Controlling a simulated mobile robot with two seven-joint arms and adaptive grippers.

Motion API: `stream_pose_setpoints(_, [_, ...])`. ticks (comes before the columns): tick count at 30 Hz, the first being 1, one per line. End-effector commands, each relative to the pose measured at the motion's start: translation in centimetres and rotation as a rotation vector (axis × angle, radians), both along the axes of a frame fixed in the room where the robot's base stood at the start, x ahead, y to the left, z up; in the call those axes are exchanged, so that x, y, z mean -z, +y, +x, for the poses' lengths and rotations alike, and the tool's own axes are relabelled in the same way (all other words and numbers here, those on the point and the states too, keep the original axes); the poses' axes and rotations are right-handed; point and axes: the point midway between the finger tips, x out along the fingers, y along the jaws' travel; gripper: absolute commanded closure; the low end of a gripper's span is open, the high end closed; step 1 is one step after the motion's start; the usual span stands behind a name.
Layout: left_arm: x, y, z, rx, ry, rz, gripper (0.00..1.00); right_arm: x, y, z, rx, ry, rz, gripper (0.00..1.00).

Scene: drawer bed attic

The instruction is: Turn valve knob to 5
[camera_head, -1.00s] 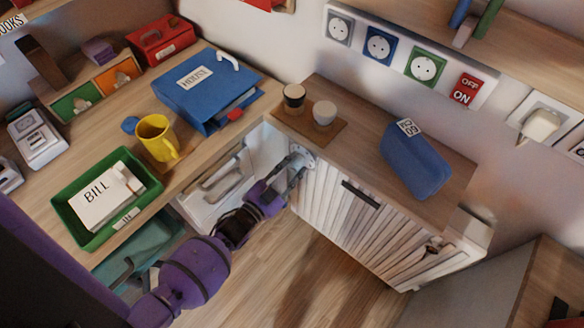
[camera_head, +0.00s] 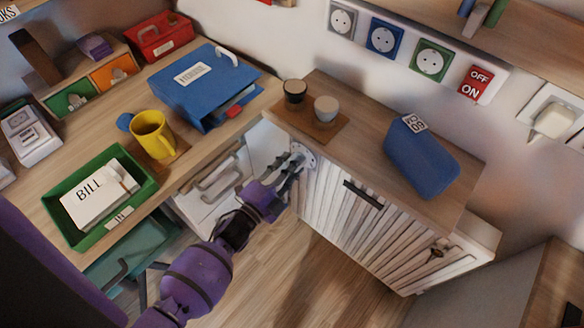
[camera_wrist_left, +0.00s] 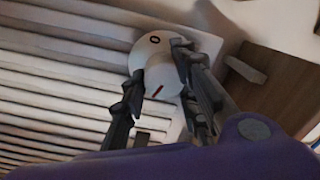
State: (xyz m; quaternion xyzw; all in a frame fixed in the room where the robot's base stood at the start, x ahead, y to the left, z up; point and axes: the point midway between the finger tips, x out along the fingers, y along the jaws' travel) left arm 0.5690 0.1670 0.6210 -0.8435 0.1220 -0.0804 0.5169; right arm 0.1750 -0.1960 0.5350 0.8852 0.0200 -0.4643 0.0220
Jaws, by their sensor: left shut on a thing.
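The valve knob is white and round and sits at the upper left end of the white slatted radiator cover (camera_head: 335,205). In the left wrist view the knob (camera_wrist_left: 163,76) carries a short red mark, and a dark "0" shows on the white part beside it. Other numbers cannot be read. In the head view, a pale dial plate (camera_head: 308,156) shows at the fingertips. My left gripper (camera_head: 295,163) is shut on the knob, one finger on each side, and partly hides it. My right gripper is not in view.
A wooden top (camera_head: 375,140) above the cover holds two cups on a small board and a blue case (camera_head: 421,160). The desk at left holds a green tray (camera_head: 72,230), a yellow mug (camera_head: 150,135) and a blue binder (camera_head: 205,85). Floor below is clear.

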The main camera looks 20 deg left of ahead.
Motion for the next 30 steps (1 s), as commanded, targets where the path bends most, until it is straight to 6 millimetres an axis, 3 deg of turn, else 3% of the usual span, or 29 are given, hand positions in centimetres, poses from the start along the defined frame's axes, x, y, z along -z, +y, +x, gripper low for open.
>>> stream_pose_setpoints(1, [0.35, -0.63, -0.19, 0.008, 0.003, 0.006, 0.98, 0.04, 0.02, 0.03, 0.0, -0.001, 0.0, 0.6])
stream_pose_setpoints(16, [0.58, -0.52, -0.29, 0.006, 0.004, 0.023, 0.98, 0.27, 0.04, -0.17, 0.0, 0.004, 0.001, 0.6])
stream_pose_setpoints(17, [0.6, -0.51, -0.29, 0.006, 0.004, 0.023, 0.69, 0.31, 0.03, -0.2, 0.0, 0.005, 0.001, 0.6])
stream_pose_setpoints(19, [0.57, -0.5, -0.29, 0.006, 0.003, 0.022, 0.6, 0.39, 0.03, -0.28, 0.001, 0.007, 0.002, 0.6])
stream_pose_setpoints(30, [0.32, -0.2, -0.15, 0.003, -0.002, 0.023, 0.58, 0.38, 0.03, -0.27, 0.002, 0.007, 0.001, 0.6])
